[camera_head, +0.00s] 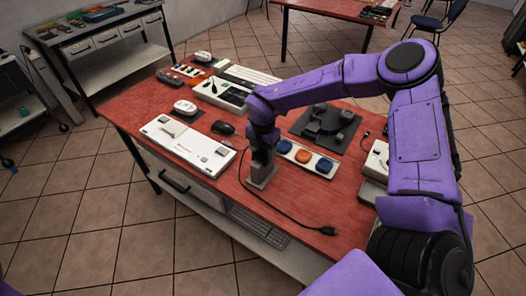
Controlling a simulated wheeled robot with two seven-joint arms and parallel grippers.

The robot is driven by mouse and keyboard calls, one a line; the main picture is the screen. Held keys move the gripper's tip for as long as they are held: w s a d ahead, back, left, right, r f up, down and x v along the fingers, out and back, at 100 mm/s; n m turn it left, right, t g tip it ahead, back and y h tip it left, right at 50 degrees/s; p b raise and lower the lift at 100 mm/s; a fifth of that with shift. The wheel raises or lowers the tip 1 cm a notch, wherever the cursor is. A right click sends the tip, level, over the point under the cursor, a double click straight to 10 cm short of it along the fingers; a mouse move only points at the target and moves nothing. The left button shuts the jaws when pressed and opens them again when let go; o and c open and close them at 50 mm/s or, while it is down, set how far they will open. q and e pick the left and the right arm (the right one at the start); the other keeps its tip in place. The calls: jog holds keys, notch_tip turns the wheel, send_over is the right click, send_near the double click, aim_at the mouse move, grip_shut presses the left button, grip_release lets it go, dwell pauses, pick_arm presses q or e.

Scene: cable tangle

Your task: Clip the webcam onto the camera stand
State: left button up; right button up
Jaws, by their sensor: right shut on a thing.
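My right arm reaches in from the right, and its gripper (262,172) points down at the front part of the red table. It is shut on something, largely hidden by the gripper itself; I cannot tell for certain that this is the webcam. A thin black cable (285,214) runs from beside the gripper along the table to a black plug (328,231) near the front edge. A dark low fixture (322,121) stands on a black square base behind the gripper; I cannot tell whether it is the camera stand. My left gripper is out of view.
On the red table (140,98) stand a white flat device (187,144), a black mouse (222,128), a strip with blue and orange round buttons (304,156), and a light box (377,158) at right. Several small items crowd the back left. Bare table lies around the cable.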

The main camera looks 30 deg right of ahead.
jog(key=shift+f+b, duration=0.3)
jog(key=shift+b, duration=0.1)
dwell(0.5)
jog(key=o, duration=1.2)
jog(key=shift+o, duration=0.2)
notch_tip(320, 180, up, 11)
jog(key=shift+f+b, duration=0.2)
jog(key=shift+b, duration=0.85)
